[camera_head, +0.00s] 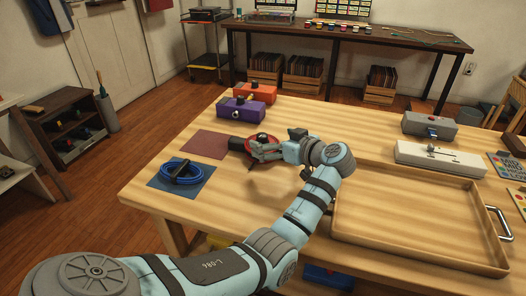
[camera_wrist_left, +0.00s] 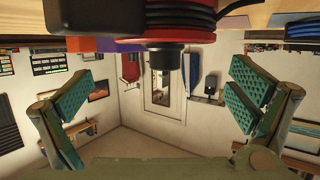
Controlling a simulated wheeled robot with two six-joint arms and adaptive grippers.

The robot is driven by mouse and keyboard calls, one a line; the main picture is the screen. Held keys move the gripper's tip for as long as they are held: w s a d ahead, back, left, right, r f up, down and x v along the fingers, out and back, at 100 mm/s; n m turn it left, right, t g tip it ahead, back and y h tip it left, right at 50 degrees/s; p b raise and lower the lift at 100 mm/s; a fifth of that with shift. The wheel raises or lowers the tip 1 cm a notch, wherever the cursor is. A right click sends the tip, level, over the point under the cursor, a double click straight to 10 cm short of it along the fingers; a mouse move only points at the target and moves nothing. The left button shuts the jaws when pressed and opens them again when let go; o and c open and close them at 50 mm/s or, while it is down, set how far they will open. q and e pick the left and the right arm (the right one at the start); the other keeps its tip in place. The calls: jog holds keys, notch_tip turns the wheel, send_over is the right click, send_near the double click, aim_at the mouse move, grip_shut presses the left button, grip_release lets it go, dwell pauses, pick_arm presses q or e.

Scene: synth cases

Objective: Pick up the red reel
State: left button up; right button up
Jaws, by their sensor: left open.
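The red reel (camera_head: 263,138) sits on the wooden table (camera_head: 295,110), right of a dark red mat; my left gripper partly hides it. In the left wrist view the reel (camera_wrist_left: 190,37) shows at the top middle, with a red rim, dark cable wound on it and a black knob. My left gripper (camera_head: 257,150) is at the near side of the reel. Its fingers (camera_wrist_left: 160,78) are spread wide in the wrist view, with the reel between their directions and clear space between pads and reel. Contact is not seen. My right gripper is out of view.
A blue cable coil (camera_head: 182,172) lies on a blue mat at left. Purple (camera_head: 240,109) and orange (camera_head: 256,93) boxes stand behind the reel. A large wooden tray (camera_head: 400,222) fills the right front; white and grey devices (camera_head: 430,126) stand behind it.

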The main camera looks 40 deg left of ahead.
aim_at(266, 138)
pick_arm(q)
jog(key=x, duration=0.1)
jog(key=b+x, duration=0.1)
jog(key=x, duration=0.2)
jog(key=shift+s+a+f, duration=0.1)
jog(key=shift+s+a, duration=0.1)
jog(key=shift+a, duration=0.3)
jog(key=c, duration=0.5)
grip_shut()
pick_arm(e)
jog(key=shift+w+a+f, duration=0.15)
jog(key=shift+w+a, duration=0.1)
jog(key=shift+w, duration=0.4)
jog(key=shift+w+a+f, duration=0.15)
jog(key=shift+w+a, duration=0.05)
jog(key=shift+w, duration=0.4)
